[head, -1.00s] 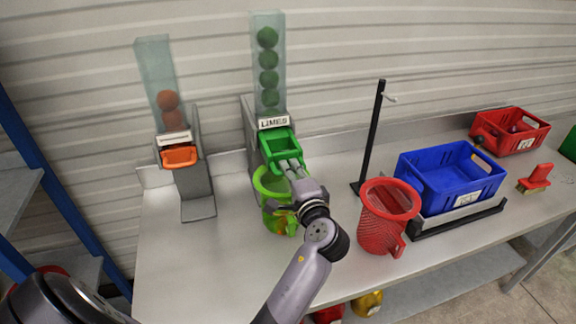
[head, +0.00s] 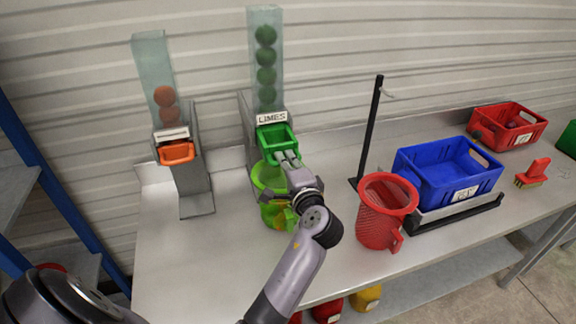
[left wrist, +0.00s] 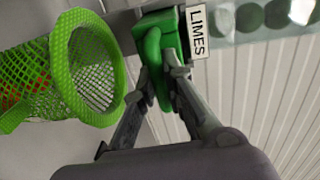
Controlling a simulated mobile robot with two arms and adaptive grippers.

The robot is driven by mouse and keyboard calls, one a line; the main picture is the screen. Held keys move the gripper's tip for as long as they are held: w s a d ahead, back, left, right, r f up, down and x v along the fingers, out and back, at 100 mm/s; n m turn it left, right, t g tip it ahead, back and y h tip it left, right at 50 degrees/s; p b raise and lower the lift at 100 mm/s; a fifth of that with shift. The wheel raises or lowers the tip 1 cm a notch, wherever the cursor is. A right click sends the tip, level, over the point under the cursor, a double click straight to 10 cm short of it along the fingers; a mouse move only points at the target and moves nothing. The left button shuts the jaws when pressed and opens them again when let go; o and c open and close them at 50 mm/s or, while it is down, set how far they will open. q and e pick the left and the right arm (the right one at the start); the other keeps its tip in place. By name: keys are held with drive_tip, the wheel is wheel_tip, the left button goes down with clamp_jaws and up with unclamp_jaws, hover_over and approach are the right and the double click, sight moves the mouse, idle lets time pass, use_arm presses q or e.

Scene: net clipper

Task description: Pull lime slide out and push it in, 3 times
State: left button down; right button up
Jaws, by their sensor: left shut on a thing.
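The green lime slide (head: 276,141) is a small tray at the foot of the clear lime tube (head: 267,65), under a LIMES label. Several limes are stacked in the tube. My left gripper (head: 286,158) is shut on the front of the slide; in the left wrist view its fingers (left wrist: 168,84) close around the green slide's handle (left wrist: 152,50). A lime-green mesh basket (head: 270,178) stands below the slide, partly hidden by my arm. In the left wrist view the basket (left wrist: 68,70) has something orange-red inside. My right gripper is not in view.
An orange dispenser (head: 177,153) stands on the left. A red mesh basket (head: 384,215), a black post (head: 370,130), a blue crate (head: 445,172) and a red brush (head: 532,173) stand to the right. The front left of the table is clear.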

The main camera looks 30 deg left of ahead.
use_arm(q)
drive_tip(key=shift+r+x, duration=0.2)
drive_tip(key=shift+x, duration=4.1)
drive_tip(key=shift+d, duration=0.15)
approach(274, 138)
drive_tip(key=v, duration=0.3)
drive_tip(key=shift+s+d+f, duration=0.25)
drive_tip(key=shift+d+f, duration=0.1)
